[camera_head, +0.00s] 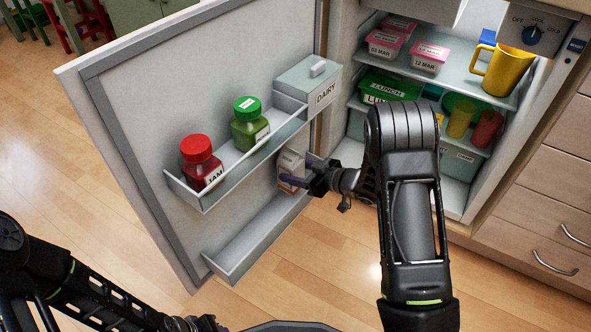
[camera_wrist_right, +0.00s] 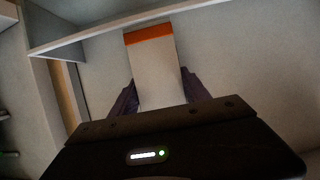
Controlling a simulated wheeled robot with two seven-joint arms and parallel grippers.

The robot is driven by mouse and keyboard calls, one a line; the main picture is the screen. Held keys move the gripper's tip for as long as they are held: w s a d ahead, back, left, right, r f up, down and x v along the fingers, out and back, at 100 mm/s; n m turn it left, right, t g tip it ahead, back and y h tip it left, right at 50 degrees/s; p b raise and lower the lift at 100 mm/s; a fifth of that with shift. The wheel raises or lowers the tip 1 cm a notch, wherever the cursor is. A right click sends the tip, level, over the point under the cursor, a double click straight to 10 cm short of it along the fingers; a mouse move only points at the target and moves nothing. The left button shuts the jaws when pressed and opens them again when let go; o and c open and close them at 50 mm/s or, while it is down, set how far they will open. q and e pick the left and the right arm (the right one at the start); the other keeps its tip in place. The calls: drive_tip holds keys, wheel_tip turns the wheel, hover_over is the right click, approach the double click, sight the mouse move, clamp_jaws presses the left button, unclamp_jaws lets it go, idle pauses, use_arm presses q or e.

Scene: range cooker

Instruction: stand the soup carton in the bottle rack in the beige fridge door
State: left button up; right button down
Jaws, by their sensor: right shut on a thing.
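The soup carton (camera_head: 290,163), white with an orange-red band, is at the fridge-end of the beige door's lower bottle rack (camera_head: 228,262). My right gripper (camera_head: 298,181) is shut on it from the right. In the right wrist view the carton (camera_wrist_right: 152,68) sits between the two dark fingers (camera_wrist_right: 158,98). I cannot tell whether its base rests in the rack or hangs just above. The rest of the rack is empty. My left gripper (camera_head: 203,323) is low at the bottom edge of the head view, partly cut off, its jaws unclear.
The upper door shelf (camera_head: 240,165) holds a red-lidded jam jar (camera_head: 200,160) and a green-lidded jar (camera_head: 249,122). A dairy box (camera_head: 308,82) is above the carton. Fridge shelves at right hold tubs, cups and a yellow jug (camera_head: 508,70).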

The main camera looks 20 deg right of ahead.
wheel_tip(320, 180, down, 5)
drive_tip(key=b, duration=0.3)
drive_tip(key=shift+f, duration=0.2)
drive_tip(key=shift+f+b, duration=0.4)
drive_tip(key=shift+f, duration=0.15)
idle(0.5)
drive_tip(key=shift+c, duration=0.7)
unclamp_jaws()
drive_tip(key=shift+f, duration=0.15)
drive_tip(key=shift+r+p, duration=3.25)
drive_tip(key=shift+r, duration=0.6)
